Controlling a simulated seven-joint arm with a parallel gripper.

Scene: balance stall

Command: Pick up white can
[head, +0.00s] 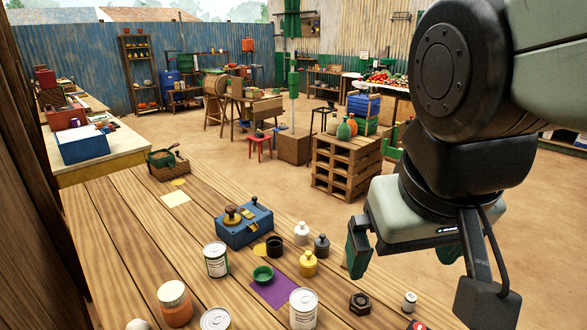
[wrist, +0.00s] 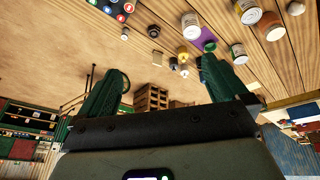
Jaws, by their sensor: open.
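Several pale cans with metal lids stand on the plank table. One white can (head: 303,309) is at the front by the purple mat, another white can (head: 216,260) with a green-edged label is further left, and a third can (head: 215,320) is cut off by the bottom edge. A white can (wrist: 191,26) also shows in the wrist view, upright on the planks. I cannot tell which one the task names. My gripper (head: 403,258) is open and empty, above and to the right of the cans. Its two green fingers (wrist: 162,70) are spread apart in the wrist view.
A purple mat (head: 277,292) bears a green cup (head: 263,275). Near it are a yellow bottle (head: 308,263), a dark hexagonal piece (head: 360,303), an orange-brown jar (head: 174,304) and a blue box (head: 244,226). The table's left planks are mostly clear.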

